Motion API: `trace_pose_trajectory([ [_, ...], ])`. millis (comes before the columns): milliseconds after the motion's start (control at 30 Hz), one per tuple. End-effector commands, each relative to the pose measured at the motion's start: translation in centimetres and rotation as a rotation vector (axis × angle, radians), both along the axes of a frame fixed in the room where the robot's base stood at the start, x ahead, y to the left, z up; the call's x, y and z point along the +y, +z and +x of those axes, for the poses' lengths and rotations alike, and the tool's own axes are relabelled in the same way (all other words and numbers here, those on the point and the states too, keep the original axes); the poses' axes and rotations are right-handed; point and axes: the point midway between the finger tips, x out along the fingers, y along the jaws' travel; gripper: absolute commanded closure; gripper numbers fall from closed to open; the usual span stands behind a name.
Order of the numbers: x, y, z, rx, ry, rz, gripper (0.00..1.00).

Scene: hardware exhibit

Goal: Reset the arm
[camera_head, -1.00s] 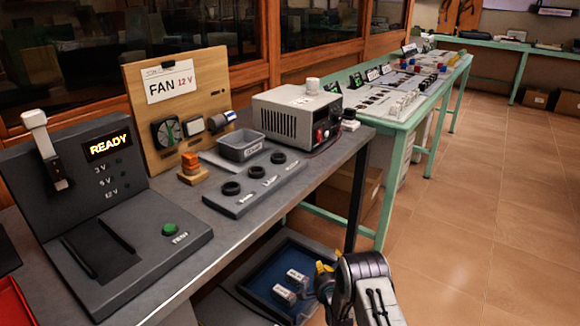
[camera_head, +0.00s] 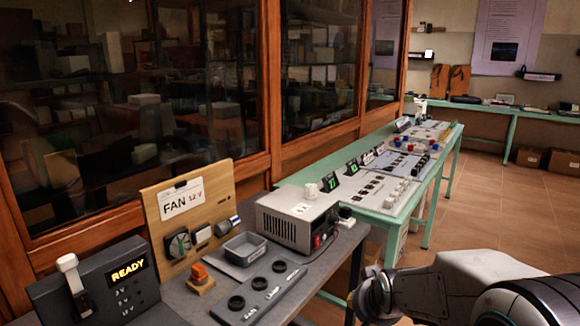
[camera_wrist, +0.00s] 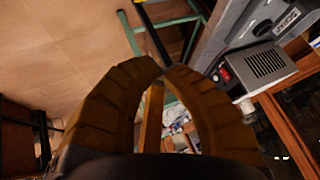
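My gripper (camera_wrist: 167,70) shows in the wrist view with its two brown, ribbed fingers curving together. The tips meet or almost meet, and nothing is seen held between them. In the head view my arm (camera_head: 400,295) is folded across the lower right, and its fingers cannot be made out there. The wrist view is tilted, with the floor at left and the grey power supply (camera_wrist: 262,65) at upper right, beyond and apart from the fingers.
In the head view a grey bench (camera_head: 180,300) holds the READY test box (camera_head: 85,285), the FAN board (camera_head: 190,215), a grey bin (camera_head: 245,248) and the power supply (camera_head: 297,220). A green table (camera_head: 378,212) stands behind. Open floor (camera_head: 480,215) lies at right.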

Motion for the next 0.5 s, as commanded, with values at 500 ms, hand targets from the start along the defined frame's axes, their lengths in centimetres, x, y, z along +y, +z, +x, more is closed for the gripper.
trace_pose_trajectory([
  [500,-1.6,12.2,-21.3,0.264,0.266,-0.174,1.00],
])
